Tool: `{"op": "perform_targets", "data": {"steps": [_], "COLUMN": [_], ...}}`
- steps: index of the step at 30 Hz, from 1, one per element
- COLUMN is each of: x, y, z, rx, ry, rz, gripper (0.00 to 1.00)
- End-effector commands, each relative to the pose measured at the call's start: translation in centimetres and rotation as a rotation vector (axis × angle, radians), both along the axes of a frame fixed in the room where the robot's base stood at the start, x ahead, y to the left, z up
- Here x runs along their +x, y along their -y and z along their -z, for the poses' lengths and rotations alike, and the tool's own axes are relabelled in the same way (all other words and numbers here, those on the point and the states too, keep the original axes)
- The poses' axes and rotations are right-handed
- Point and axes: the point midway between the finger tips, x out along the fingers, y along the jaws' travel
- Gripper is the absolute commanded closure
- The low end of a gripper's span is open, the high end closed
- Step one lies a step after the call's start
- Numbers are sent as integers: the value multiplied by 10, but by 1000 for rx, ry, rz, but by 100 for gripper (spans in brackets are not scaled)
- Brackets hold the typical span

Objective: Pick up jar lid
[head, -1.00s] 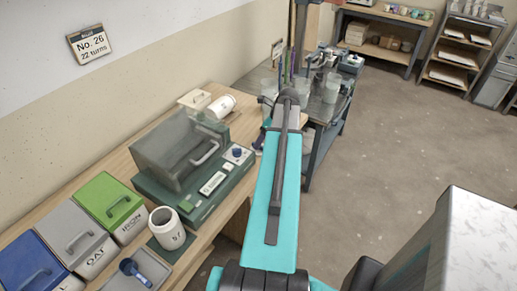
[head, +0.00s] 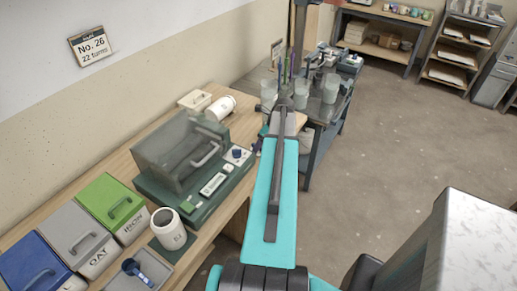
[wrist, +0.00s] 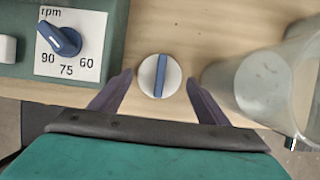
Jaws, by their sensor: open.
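The jar lid (wrist: 174,76), a white disc with a blue bar across it, lies on the wooden bench top in the wrist view. My gripper (wrist: 159,84) is open, with one dark finger to the left of the lid and one to the right. Gaps show between the fingers and the lid, and it is not held. I cannot tell the fingers' exact height above the bench. In the head view I cannot make out the lid; my arm covers much of that area.
A translucent container (wrist: 275,85) stands close right of the right finger. The green machine with its rpm dial (wrist: 62,40) is at left. An open white jar (head: 170,230) stands before the machine (head: 185,155); another white jar (head: 220,108) lies behind it.

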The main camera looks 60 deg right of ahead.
Motion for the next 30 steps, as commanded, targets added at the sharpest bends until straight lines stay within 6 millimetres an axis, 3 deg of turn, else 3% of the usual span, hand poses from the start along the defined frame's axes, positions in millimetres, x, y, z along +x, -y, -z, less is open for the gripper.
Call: {"op": "perform_targets", "data": {"steps": [9,25,26,30], "x": [8,8,8,9], "y": [0,-1,-1,-1], "z": [18,19,19,19], "rx": [0,0,0,-1], "ry": [0,0,0,0], "rz": [-1,-1,-1,-2], "gripper": [30,30,32,56]}}
